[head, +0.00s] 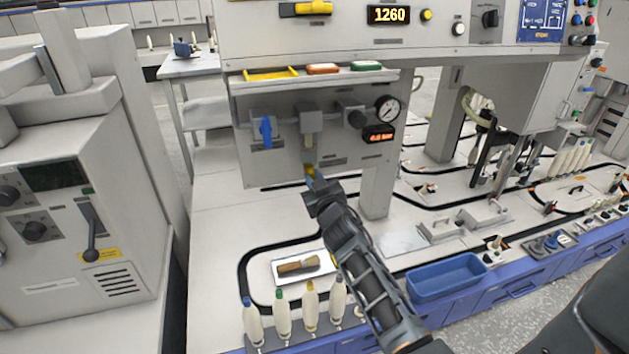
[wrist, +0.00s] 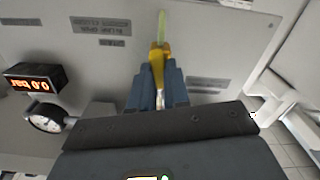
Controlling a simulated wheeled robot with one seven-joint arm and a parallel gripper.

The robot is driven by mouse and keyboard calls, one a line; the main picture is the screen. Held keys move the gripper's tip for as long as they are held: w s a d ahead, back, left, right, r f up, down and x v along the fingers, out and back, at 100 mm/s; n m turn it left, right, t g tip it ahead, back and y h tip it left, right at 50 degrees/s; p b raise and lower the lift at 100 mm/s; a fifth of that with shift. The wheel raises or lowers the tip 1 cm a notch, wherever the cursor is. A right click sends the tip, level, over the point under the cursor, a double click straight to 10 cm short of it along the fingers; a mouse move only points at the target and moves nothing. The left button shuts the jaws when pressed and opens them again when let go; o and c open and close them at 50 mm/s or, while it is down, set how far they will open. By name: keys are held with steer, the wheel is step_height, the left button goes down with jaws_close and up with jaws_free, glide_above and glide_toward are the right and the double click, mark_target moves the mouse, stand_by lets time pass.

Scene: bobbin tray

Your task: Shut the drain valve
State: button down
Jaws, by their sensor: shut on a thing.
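My gripper (head: 313,184) is at the lower part of the grey valve panel (head: 280,165) in the head view. It is shut on a yellow lever (wrist: 158,58), which shows between the two blue-grey fingers (wrist: 157,85) in the wrist view. I take this lever to be the drain valve's handle. A pale yellow-green tube (wrist: 162,28) runs in line with it along the panel. The yellow lever also shows just past my fingertips in the head view (head: 310,170). The lever's lower part and pivot are partly hidden by my fingers.
A blue-handled valve (head: 265,130), a dark knob (head: 357,119), a round gauge (head: 388,109) and a red-lit display (head: 379,134) are on the same panel.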

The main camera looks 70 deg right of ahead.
steer(key=shift+w+a+f+n, duration=0.1)
steer(key=shift+f+n, duration=0.05)
steer(key=shift+n, duration=3.55)
steer(key=shift+w+a+f+n, duration=0.1)
steer(key=shift+n, duration=3.6)
steer(key=c, duration=1.1)
jaws_free()
steer(key=shift+s, duration=0.1)
